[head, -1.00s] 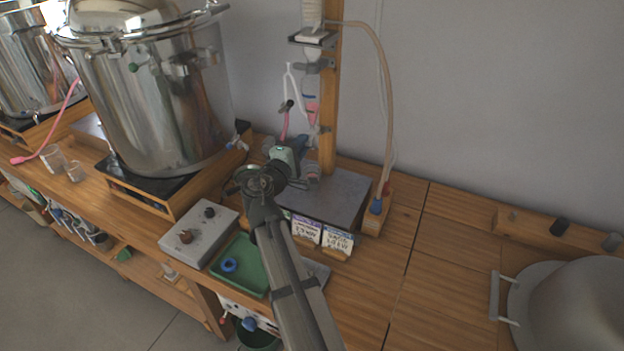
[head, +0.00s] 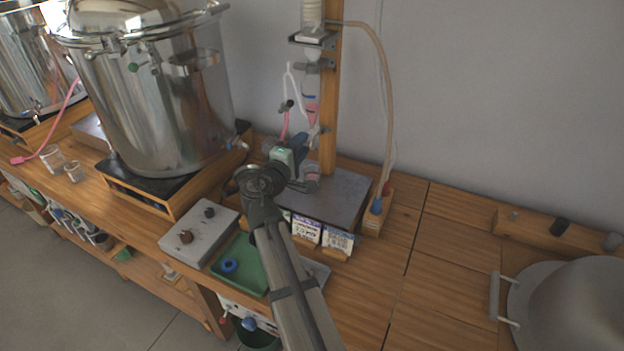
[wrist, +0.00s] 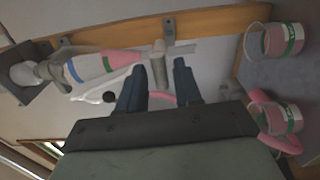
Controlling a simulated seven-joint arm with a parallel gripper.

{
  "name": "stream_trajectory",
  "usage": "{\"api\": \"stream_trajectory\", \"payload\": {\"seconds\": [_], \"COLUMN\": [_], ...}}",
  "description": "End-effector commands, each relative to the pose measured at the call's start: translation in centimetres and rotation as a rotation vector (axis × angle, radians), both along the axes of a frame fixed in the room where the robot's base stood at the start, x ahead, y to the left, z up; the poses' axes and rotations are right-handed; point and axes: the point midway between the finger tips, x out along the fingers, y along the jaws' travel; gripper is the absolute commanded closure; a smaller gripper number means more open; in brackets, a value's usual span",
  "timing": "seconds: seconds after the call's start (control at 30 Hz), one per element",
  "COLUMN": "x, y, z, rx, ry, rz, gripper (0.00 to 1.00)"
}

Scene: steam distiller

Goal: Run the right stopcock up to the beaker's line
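A glass separating tube with pink liquid and a blue band (wrist: 95,67) hangs from the wooden post; it also shows in the head view (head: 311,107). A grey stopcock handle (wrist: 158,66) is at its outlet. My gripper (wrist: 156,75) is open, with the handle between or just beyond its dark fingertips and gaps visible beside it. In the head view my gripper (head: 305,140) is beside the post at outlet height. A beaker (head: 311,176) stands below on the grey plate. The wrist view shows two beakers with pink liquid and green marks, one upper right (wrist: 283,41), one below it (wrist: 277,115).
The wooden post (head: 329,120) carries clamps and a hose. A large steel pot (head: 160,100) stands left.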

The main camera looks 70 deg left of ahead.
Motion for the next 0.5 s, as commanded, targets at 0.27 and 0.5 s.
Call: {"api": "stream_trajectory", "payload": {"seconds": [0.27,0.5], "x": [-1.5,-2.9], "y": [-1.6,-3.0], "z": [0.0,0.0], "rx": [0.000,0.000], "ry": [0.000,0.000], "rz": [0.002,0.001], "gripper": [0.66,0.66]}}
